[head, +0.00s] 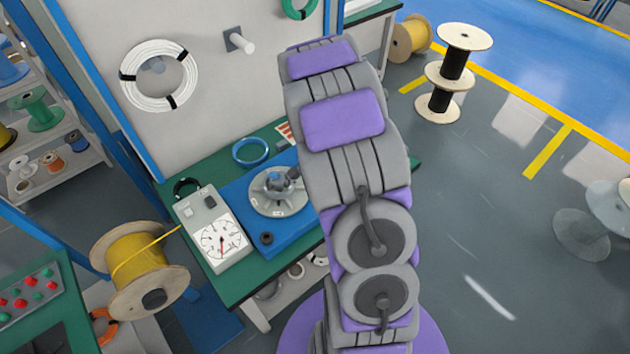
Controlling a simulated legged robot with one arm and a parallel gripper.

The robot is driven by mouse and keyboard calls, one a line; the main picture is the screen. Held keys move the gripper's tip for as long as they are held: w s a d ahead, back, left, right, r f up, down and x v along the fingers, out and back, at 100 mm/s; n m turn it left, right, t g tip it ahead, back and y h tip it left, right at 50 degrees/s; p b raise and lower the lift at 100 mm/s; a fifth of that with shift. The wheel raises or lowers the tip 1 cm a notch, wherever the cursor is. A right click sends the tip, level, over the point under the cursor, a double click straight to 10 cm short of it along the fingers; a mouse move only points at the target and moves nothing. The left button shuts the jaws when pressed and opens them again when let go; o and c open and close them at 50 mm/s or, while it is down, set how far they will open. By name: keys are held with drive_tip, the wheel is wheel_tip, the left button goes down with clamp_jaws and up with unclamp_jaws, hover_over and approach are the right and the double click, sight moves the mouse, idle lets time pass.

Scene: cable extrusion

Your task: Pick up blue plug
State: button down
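I cannot pick out a blue plug for certain. A grey round fixture (279,205) with a small bluish-grey piece at its centre sits on a blue base plate (238,195) on the green workbench (250,284). A blue ring of cable (238,158) lies on the bench behind the plate. My grey and purple arm rises through the middle of the head view and covers the right part of the bench. My gripper does not show, so its state and anything in it are hidden.
A white gauge box (212,232) stands at the bench's left front. A yellow cable spool (140,268) is left of the bench. A white coil (158,75) and a peg (240,42) are on the back panel. Stacked spools (452,70) stand right; the floor around them is open.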

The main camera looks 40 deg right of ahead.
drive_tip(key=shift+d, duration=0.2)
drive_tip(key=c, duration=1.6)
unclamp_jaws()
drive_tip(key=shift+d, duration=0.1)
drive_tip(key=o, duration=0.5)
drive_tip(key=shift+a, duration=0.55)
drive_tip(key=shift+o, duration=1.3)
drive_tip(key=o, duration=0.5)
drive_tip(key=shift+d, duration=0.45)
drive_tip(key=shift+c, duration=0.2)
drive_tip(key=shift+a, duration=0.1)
